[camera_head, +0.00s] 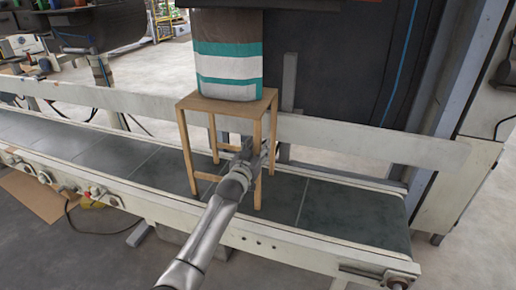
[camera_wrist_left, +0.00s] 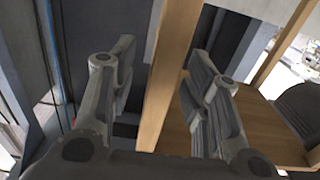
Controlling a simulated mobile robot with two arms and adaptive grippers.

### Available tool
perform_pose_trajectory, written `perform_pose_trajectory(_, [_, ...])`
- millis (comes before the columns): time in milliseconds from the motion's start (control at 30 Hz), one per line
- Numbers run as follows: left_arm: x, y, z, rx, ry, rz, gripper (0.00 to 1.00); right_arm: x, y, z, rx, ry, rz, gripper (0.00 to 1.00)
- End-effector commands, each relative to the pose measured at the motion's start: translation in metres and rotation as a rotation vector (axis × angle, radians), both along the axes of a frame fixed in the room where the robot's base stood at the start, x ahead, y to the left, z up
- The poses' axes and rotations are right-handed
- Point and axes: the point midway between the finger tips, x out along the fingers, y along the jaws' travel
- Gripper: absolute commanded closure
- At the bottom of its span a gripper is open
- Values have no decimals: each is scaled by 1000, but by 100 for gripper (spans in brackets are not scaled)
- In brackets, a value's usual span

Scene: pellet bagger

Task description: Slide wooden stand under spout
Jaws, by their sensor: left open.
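The wooden stand (camera_head: 188,150) is a small light-brown table with thin legs, standing upright on the dark conveyor belt (camera_head: 150,165). A bag (camera_head: 229,60) with brown, white and teal bands is directly over its top; I cannot tell whether it rests there or hangs just above. The spout itself cannot be made out. My left gripper (camera_head: 257,152) is at the stand's right side, below the top. In the left wrist view the open fingers (camera_wrist_left: 160,62) lie either side of a wooden leg (camera_wrist_left: 168,85), with gaps visible. My right gripper is not in view.
A pale rail (camera_head: 340,138) runs along the belt's far side, and the conveyor's near frame (camera_head: 280,240) along the front. A dark machine panel (camera_head: 330,60) stands behind. The belt is clear left and right of the stand. Cardboard (camera_head: 35,195) lies on the floor at left.

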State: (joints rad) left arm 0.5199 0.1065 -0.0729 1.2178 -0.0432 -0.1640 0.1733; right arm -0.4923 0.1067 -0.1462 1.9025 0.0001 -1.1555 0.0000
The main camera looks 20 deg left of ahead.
Motion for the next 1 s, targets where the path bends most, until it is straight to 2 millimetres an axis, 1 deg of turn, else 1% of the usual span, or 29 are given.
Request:
perform_pose_trajectory(167, [-5,1,0,1,0,1,56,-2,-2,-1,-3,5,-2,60])
perform_pose_trajectory(267, [-14,1,-1,1,0,1,56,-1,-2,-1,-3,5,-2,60])
perform_pose_trajectory(367, [-28,1,-1,1,-1,1,56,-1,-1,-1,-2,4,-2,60])
perform_pose_trajectory(700, [-85,0,-1,1,1,-1,56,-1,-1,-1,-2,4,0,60])
perform_pose_trajectory(800, [-100,0,-1,0,1,-1,56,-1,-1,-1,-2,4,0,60])
perform_pose_trajectory(900, [-110,0,-1,0,0,-1,56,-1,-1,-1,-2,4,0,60])
perform_pose_trajectory(1000, [-117,0,0,0,0,-1,56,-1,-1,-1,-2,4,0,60])
